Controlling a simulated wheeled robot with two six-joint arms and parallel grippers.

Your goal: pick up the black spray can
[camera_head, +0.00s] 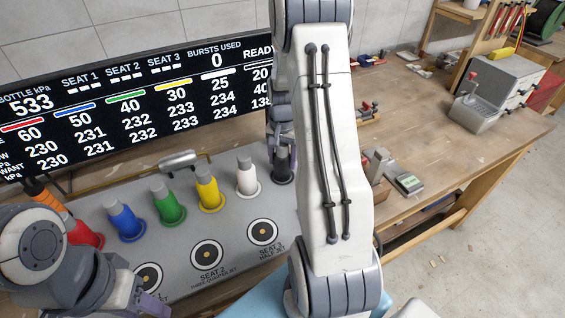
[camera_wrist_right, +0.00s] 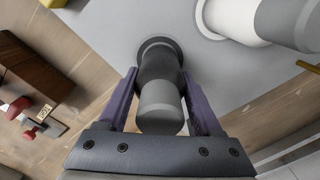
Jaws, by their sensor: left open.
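The black spray can (camera_head: 282,165) stands at the right end of a row of coloured cans on the grey panel, partly hidden by my right arm. In the right wrist view the can (camera_wrist_right: 160,85) shows a dark body and a grey cap. My right gripper (camera_wrist_right: 160,78) has one purple finger on each side of it, very close; I cannot tell whether they press on it. The can's base is on or just above its dark ring. My left gripper (camera_head: 148,302) is open and empty at the lower left, over the panel's near edge.
Red (camera_head: 82,232), blue (camera_head: 124,222), green (camera_head: 167,203), yellow (camera_head: 209,190) and white (camera_head: 246,177) cans stand left of the black one. A display (camera_head: 130,105) rises behind. A wooden block (camera_wrist_right: 38,75) lies left of the right gripper.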

